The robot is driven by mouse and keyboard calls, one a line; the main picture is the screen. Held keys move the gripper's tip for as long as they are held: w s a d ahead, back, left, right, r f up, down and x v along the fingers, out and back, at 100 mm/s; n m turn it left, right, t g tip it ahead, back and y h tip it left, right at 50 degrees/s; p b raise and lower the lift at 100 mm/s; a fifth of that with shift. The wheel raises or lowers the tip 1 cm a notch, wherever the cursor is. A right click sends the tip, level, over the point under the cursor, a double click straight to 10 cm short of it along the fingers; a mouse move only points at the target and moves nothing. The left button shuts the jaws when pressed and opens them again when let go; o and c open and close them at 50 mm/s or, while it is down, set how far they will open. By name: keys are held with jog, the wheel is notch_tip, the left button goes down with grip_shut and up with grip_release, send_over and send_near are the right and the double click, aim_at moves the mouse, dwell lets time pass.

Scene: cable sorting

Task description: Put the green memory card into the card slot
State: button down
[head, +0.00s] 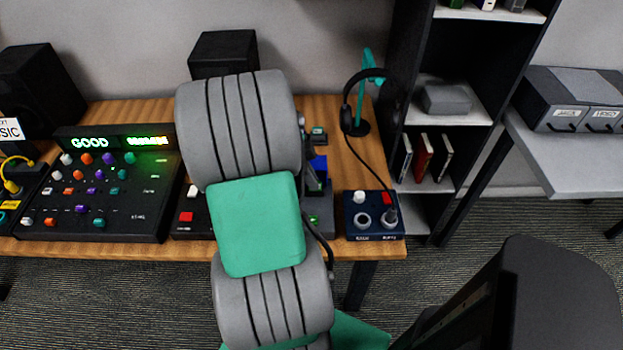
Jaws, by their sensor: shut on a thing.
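My own grey and green arm fills the middle of the head view and covers much of the table behind it. My gripper cannot be made out; it is hidden behind the arm. I cannot make out the green memory card or what the gripper holds. A small dark item with a green face (318,135) lies on the table right of the arm; I cannot tell what it is. A dark device (322,222) with a small green light shows partly beside the arm. Blue and dark grey parts stand just above it. No card slot can be made out.
A mixer console (100,190) with a lit "GOOD" display stands on the wooden table (350,168), left of the arm. A blue two-knob box (373,216) sits at the front right. Headphones (365,95) hang on a green stand behind it. A dark shelf (405,60) borders the right.

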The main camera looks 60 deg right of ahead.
dwell(0.3)
jog(key=c, duration=1.5)
grip_release()
jog(key=shift+c, duration=0.2)
jog(key=shift+o, duration=1.2)
jog(key=shift+d+r, duration=0.1)
